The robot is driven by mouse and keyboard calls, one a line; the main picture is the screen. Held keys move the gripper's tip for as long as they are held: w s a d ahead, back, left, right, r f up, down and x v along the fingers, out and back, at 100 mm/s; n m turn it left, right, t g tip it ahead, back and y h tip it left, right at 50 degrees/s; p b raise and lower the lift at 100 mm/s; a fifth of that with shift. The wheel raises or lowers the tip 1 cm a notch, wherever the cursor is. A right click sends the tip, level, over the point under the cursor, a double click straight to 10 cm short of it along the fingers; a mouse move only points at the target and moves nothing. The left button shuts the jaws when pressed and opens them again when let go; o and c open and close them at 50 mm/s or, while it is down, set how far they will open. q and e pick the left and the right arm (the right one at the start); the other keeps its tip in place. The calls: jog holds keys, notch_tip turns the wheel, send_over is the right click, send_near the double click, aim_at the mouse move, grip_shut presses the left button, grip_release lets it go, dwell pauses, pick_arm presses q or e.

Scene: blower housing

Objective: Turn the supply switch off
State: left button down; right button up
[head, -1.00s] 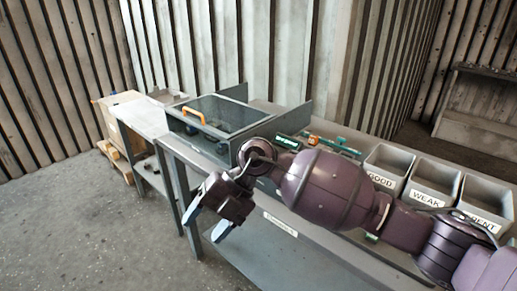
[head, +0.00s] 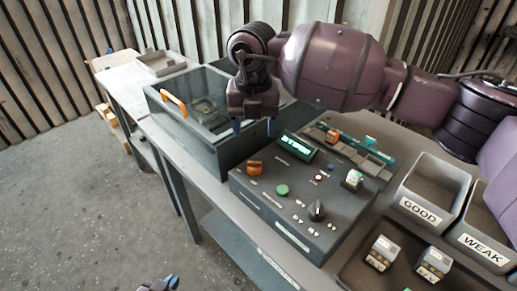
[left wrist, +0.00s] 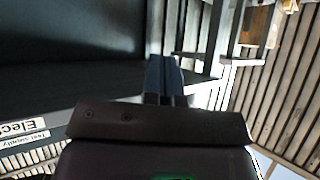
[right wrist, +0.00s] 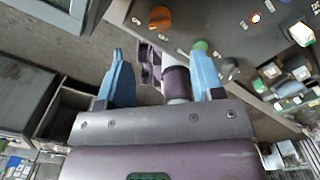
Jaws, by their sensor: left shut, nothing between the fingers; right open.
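The control panel (head: 300,205) is a dark box on the bench with an orange rotary knob (head: 254,168), a green button (head: 282,190) and a black knob (head: 317,210). Its labels are too small to read, so I cannot tell which control is the supply switch. The orange knob also shows in the right wrist view (right wrist: 160,17). My right gripper (head: 254,127) is open and empty, fingers pointing down, behind the orange knob and apart from it. My left gripper (head: 160,286) is low at the bottom edge of the head view; its fingers (left wrist: 165,78) are shut and empty.
A glass-topped box (head: 190,140) with an orange handle (head: 173,100) stands left of the panel. A lit display (head: 300,147) is at the panel's back. Bins marked GOOD (head: 432,190) and WEAK (head: 482,240) are at the right.

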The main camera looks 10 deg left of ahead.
aim_at(254, 162)
notch_tip(254, 162, down, 11)
jog(key=shift+s+r+b, duration=0.15)
jog(key=shift+b, duration=0.3)
jog(key=c, duration=0.9)
